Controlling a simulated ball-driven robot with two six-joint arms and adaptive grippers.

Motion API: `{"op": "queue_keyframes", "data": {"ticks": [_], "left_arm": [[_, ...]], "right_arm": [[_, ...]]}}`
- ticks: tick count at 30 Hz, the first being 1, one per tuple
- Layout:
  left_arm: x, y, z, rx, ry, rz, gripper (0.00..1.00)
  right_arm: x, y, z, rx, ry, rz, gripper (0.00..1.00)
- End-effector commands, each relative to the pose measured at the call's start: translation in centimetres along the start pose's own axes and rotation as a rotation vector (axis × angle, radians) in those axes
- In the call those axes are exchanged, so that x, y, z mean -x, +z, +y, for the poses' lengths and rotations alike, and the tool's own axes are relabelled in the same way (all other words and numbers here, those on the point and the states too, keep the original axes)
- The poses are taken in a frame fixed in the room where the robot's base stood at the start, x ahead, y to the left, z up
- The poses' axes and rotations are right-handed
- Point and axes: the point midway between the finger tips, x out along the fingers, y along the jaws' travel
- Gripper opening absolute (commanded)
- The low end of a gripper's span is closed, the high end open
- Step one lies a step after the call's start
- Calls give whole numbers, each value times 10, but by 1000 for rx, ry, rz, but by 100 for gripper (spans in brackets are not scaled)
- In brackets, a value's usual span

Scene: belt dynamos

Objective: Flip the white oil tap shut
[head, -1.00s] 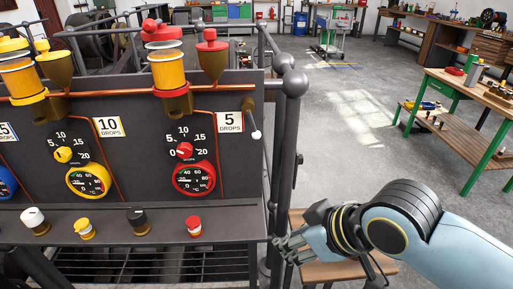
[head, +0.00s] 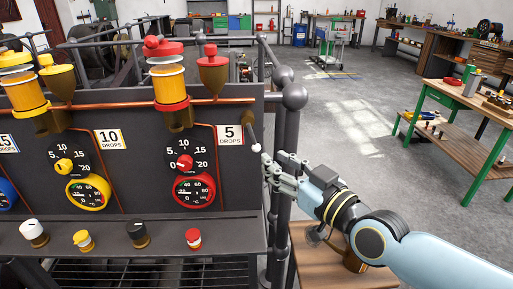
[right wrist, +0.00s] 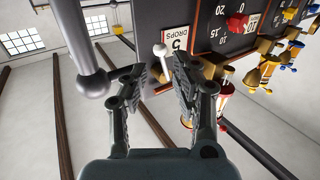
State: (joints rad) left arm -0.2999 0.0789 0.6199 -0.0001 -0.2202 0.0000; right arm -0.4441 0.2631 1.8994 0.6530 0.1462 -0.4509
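The white oil tap is a short lever with a white ball knob (head: 256,147) at the right end of the copper pipe on the dark panel. In the head view the lever hangs down, tilted slightly right, beside the "5 drops" label. The white knob also shows in the right wrist view (right wrist: 160,50), beyond and roughly between the fingertips. My right gripper (head: 270,171) is open and empty, just right of and below the knob. In the right wrist view its two fingers (right wrist: 158,80) stand apart, with no clear contact on the knob. My left gripper is out of view.
A grey post (head: 290,130) with ball joints stands close to my right gripper. The panel carries oilers, dials and a red gauge (head: 194,190). Several coloured knobs, one red (head: 193,238), line the ledge below. A wooden stool (head: 318,262) stands below my right arm.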

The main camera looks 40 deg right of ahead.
Motion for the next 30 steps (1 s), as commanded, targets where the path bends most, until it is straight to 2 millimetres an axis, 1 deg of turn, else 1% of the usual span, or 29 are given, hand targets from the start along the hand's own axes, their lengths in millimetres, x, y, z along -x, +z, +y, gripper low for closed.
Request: {"op": "queue_keyframes", "data": {"ticks": [1, 3, 6, 10, 15, 23, 27, 29, 30], "left_arm": [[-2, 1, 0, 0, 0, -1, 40], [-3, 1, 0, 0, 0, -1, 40], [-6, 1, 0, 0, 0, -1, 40], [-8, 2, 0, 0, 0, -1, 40], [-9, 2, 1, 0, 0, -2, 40], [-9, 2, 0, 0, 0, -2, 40], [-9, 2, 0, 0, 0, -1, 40], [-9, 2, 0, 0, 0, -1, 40], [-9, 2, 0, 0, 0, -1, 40]], "right_arm": [[-12, 0, 0, -1, 2, 4, 28], [-27, 0, 0, -1, 0, 3, 28], [-45, 1, 0, -1, 0, 1, 28], [-63, 1, 0, -2, 0, 0, 28], [-74, 1, 0, -1, -1, -1, 28], [-74, 0, 0, -1, -1, -2, 28], [-74, 0, 0, -1, -1, -2, 10], [-74, 0, 0, -1, -1, -2, 2], [-74, 0, 0, -1, -1, -2, 0]]}}
